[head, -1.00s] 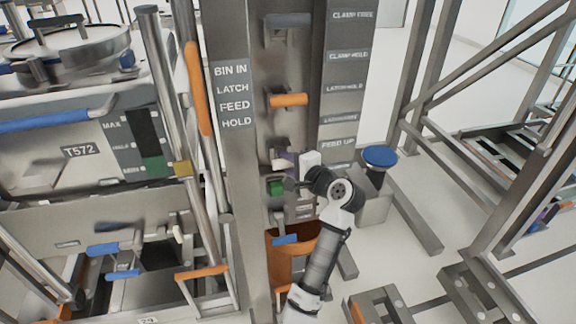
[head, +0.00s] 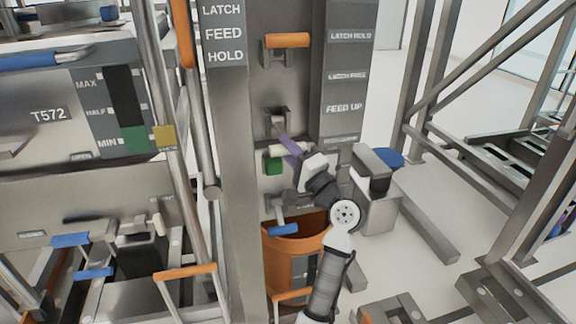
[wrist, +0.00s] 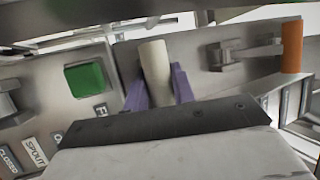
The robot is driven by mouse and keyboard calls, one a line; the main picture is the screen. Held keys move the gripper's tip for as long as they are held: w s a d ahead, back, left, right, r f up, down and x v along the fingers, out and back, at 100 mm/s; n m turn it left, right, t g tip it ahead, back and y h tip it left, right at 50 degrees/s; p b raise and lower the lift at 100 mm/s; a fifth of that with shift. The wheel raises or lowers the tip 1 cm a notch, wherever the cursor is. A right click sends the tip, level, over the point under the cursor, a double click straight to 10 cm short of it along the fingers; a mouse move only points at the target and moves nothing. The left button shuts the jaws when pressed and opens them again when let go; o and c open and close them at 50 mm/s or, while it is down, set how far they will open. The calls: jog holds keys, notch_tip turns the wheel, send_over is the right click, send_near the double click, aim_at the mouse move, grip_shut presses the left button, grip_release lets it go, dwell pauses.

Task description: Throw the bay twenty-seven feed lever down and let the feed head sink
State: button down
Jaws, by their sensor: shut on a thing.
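The feed lever's cream handle (wrist: 154,60) sits between the two purple fingers of my gripper (wrist: 158,88) in the wrist view. The fingers are shut on it from both sides. In the head view my gripper (head: 290,147) is at the grey column, just below a dark bracket (head: 277,118) and beside a green block (head: 273,166). The handle is mostly hidden there by my fingers and wrist. A FEED UP label (head: 343,107) is on the column's right side panel. The feed head cannot be made out for certain.
An orange-handled lever (head: 287,40) is higher on the column. A blue-handled lever (head: 284,230) and an orange bin (head: 283,252) are below. A grey box (head: 368,205) with a blue-topped knob stands close at right.

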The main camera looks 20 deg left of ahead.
jog(key=f+y+b, duration=0.1)
jog(key=b, duration=0.3)
jog(key=f+n+y+b, duration=0.1)
jog(key=b, duration=0.3)
jog(key=shift+w+a+f+n, duration=0.15)
jog(key=shift+w+f+n, duration=0.15)
jog(key=shift+f, duration=0.1)
jog(key=shift+y+b, duration=0.5)
jog(key=shift+b, duration=0.05)
jog(key=shift+r, duration=0.1)
jog(key=c, duration=1.2)
grip_release()
jog(key=shift+w+a, duration=0.1)
jog(key=shift+o, duration=0.2)
jog(key=shift+f, duration=0.2)
